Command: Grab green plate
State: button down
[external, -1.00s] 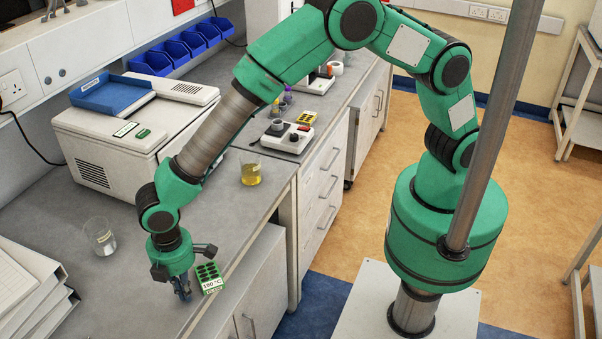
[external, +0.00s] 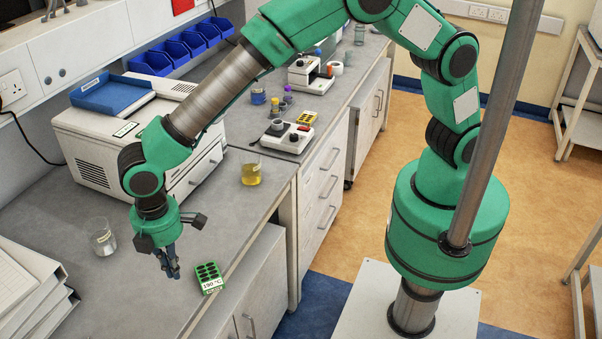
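The green plate (external: 208,277) is a small green block with dark round wells and a white label reading "150 °C". It lies on the grey bench near the front edge. My gripper (external: 173,275) points down to the left of the plate and appears higher than the bench top. Its fingers look close together, with nothing seen between them. At this size I cannot tell whether they are fully shut. The plate is in full view and apart from the gripper.
A white machine (external: 100,148) is at the back. White stacked trays (external: 28,290) are at the lower left. The bench around the plate is clear.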

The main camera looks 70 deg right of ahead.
jog(key=c, duration=0.6)
grip_release()
jog(key=s+d+r+m+h, duration=0.1)
jog(key=m, duration=0.8)
jog(key=s+d+r+m+h, duration=0.1)
jog(key=d+m, duration=0.1)
jog(key=m, duration=0.7)
jog(key=s+d+r+m+t+h, duration=0.1)
jog(key=m, duration=0.8)
jog(key=shift+s+d+r+m, duration=0.25)
jog(key=shift+s+r+m, duration=0.1)
jog(key=shift+m, duration=0.05)
